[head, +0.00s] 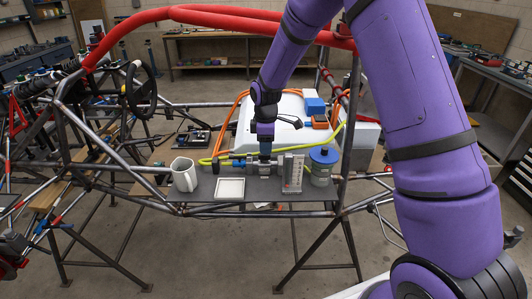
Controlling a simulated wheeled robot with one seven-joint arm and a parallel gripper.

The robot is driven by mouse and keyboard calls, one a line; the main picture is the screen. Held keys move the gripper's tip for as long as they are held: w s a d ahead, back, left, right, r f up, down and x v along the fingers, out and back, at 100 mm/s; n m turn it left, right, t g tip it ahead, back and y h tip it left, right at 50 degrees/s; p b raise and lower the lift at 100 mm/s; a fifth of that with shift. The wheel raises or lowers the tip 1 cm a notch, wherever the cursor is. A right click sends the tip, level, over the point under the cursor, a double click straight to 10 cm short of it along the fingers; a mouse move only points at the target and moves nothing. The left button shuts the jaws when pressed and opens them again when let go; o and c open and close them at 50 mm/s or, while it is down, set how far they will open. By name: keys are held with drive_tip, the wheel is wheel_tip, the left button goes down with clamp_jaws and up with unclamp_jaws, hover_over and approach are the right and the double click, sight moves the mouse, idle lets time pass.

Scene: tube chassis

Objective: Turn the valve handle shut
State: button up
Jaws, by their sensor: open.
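The valve (240,162) is a small metal fitting with blue parts. It sits on the grey shelf (205,196) of the tube chassis, in line with a yellow-green hose. My gripper (265,152) reaches down from above at the right part of the valve, its jaws open. The fingertips are small and dark here, and I cannot tell whether they touch the handle or stand around it. The exact angle of the handle is hard to make out, partly because my gripper covers it.
A white battery box (262,127) is behind. Red-padded tubes (200,15) arch above.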

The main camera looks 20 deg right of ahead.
sight(264, 157)
drive_tip(key=shift+f, duration=1.8)
clamp_jaws()
